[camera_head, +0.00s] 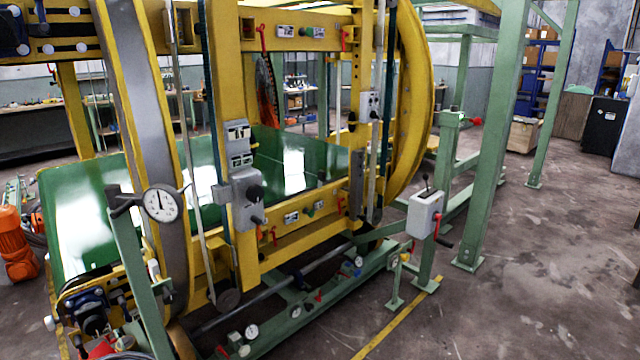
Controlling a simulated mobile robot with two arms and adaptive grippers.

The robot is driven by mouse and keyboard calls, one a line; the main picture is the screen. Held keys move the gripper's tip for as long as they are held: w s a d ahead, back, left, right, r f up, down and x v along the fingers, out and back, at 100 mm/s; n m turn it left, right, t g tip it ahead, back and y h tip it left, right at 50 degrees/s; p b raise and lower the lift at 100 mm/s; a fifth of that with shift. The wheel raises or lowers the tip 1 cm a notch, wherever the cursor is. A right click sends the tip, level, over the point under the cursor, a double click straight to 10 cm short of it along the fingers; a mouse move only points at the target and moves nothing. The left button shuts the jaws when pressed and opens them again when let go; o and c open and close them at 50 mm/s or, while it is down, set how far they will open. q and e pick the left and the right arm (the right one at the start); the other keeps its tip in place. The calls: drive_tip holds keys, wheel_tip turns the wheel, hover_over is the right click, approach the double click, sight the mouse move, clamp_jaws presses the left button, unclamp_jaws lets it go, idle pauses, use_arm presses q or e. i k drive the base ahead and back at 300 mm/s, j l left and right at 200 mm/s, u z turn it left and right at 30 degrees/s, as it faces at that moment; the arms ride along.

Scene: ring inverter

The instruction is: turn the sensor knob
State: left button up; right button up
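A large yellow ring inverter frame (234,130) fills the left and middle of the head view. A smaller grey box (370,106) sits higher on the right upright. A pale grey box (423,214) on a green post has a black lever on top and a red-tipped handle (444,243) at its side. I cannot tell which of these is the sensor knob. Neither of my grippers is in view.
A round dial gauge (160,204) stands at the front left. Green posts (493,140) and a low green base rail (300,312) bound the machine. An orange motor (16,245) lies at the far left. The concrete floor (560,270) at the right is clear.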

sight(169, 297)
drive_tip(key=i+l+u, duration=0.1)
drive_tip(key=u, duration=0.4)
drive_tip(key=i+l+u, duration=0.2)
drive_tip(key=u, duration=0.25)
drive_tip(key=i+l+u, duration=0.15)
drive_tip(key=u, duration=0.35)
